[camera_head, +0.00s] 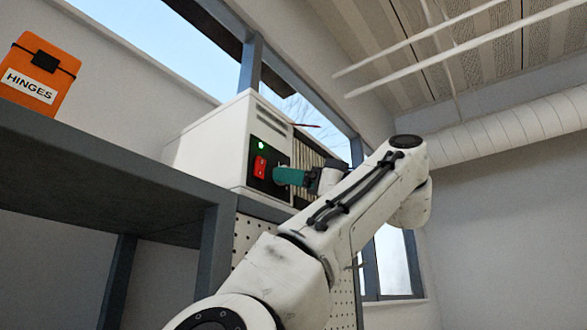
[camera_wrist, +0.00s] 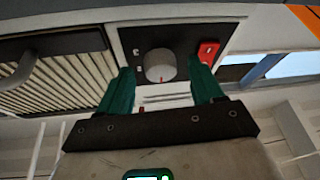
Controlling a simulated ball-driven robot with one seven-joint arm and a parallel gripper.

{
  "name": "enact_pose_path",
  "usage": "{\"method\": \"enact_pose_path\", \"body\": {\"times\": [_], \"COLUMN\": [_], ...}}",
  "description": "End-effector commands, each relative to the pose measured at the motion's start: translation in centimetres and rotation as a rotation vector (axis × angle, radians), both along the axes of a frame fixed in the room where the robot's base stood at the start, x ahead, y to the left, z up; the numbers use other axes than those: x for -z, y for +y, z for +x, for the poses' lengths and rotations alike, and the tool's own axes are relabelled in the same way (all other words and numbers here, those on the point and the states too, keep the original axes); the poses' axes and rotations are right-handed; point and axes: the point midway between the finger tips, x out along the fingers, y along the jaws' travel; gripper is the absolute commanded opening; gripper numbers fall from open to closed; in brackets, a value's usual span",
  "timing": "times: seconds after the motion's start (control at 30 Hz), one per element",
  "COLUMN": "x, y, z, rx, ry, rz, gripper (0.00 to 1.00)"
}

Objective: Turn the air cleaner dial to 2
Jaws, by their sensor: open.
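The air cleaner (camera_head: 213,143) is a white box on a high shelf, with a black control panel (camera_wrist: 188,38) on its face. In the wrist view its round pale dial (camera_wrist: 160,62) shows between my fingertips, with a small red mark at its lower edge in the picture. The markings around the dial are too small to read. In the head view my gripper (camera_head: 278,176) is at the panel and hides the dial.
A red switch (camera_head: 260,166) sits beside the dial, close to one finger in the wrist view (camera_wrist: 207,52). A green light (camera_head: 261,146) is lit above it. A slatted grille (camera_head: 307,153) lies beyond the panel. An orange HINGES box (camera_head: 38,75) stands left on the shelf (camera_head: 110,160).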

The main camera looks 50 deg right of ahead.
Motion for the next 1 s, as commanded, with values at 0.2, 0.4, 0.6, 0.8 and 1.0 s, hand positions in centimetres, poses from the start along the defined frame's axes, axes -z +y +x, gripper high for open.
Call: {"method": "enact_pose_path", "body": {"times": [0.2, 0.4, 0.6, 0.8, 1.0], "x": [-0.29, -0.25, -0.26, -0.27, -0.28], "y": [0.11, 0.11, 0.11, 0.11, 0.12], "z": [0.8, 0.8, 0.78, 0.78, 0.77], "rx": [0.001, 0.001, 0.001, 0.001, 0.001], "ry": [0.0, 0.0, 0.0, 0.0, 0.0], "rz": [0.001, 0.0, 0.0, 0.0, 0.0], "gripper": [0.66, 0.66, 0.48, 0.29, 0.1]}}
